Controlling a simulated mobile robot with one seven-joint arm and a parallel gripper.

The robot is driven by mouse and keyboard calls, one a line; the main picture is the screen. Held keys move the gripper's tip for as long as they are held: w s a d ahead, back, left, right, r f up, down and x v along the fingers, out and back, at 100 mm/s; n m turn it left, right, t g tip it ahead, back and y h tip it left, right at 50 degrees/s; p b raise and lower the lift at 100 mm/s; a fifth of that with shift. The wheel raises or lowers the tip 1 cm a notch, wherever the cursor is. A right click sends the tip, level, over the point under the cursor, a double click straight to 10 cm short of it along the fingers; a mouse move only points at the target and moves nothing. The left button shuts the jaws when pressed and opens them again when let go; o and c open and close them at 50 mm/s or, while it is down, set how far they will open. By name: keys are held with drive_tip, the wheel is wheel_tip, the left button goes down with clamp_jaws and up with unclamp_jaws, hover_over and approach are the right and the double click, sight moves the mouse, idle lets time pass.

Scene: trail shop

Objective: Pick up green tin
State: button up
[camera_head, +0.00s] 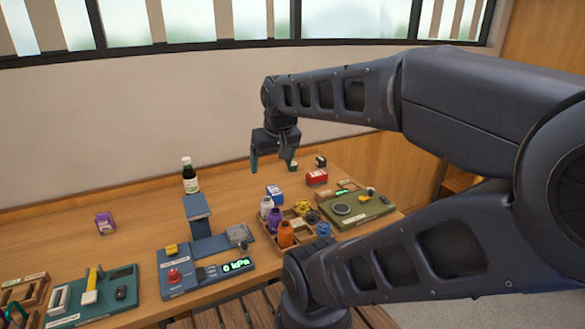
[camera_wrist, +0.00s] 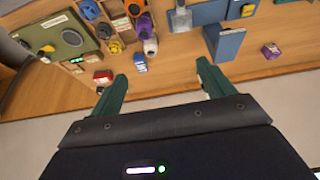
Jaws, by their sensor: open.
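A small green thing, seemingly the green tin (camera_head: 294,166), stands near the back of the wooden table in the head view. It is partly covered by the right finger of my gripper (camera_head: 271,166), and I cannot make out its full shape. My gripper is open and empty, pointing down above the back of the table. In the wrist view my gripper (camera_wrist: 162,75) shows two separated green fingers with bare wood between them. I cannot clearly make out the tin there.
A red box (camera_head: 317,178), a small dark item (camera_head: 320,161) and a blue-white box (camera_head: 274,194) stand nearby. Several bottles fill a wooden tray (camera_head: 262,238) in front. A green device (camera_head: 372,212) lies right. The table's back left is mostly clear.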

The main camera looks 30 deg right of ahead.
drive_tip(key=m+g+h, duration=0.1)
drive_tip(key=m+h, duration=0.4)
drive_tip(key=m, duration=0.6)
hover_over(292, 164)
drive_tip(key=s+a, duration=0.2)
drive_tip(key=a, duration=0.2)
wheel_tip(292, 164, down, 25)
drive_tip(key=x, duration=1)
drive_tip(key=shift+s+d+f, duration=0.15)
drive_tip(key=shift+s, duration=0.1)
drive_tip(key=c, duration=1.1)
